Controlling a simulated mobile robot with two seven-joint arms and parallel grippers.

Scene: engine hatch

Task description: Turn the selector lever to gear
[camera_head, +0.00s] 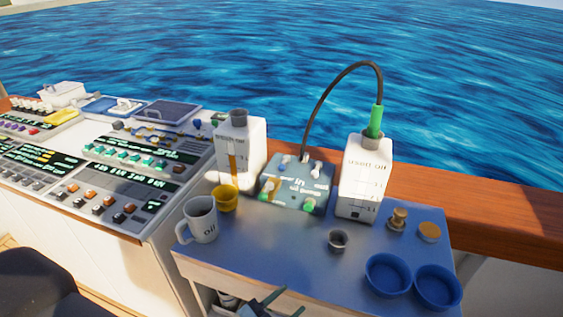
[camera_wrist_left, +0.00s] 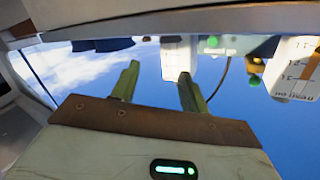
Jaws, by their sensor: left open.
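A grey-blue pump box (camera_head: 295,187) with printed labels, pale knobs and green fittings stands on the blue table between two white bottles. A small orange-brown piece (camera_head: 272,187) shows on its left front; I cannot tell whether it is the selector lever, or where the lever points. My left gripper (camera_head: 294,299) is at the bottom edge of the head view, low in front of the table and well away from the box. In the left wrist view the gripper (camera_wrist_left: 157,85) has its two green fingers apart with nothing between them. The right gripper is not in view.
A black hose (camera_head: 328,80) arches from the box to the right bottle (camera_head: 364,180). The left bottle (camera_head: 240,145), a yellow cup (camera_head: 227,198) and an oil mug (camera_head: 201,218) stand left. Blue bowls (camera_head: 388,275) sit at front right. The table middle (camera_head: 275,240) is clear.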

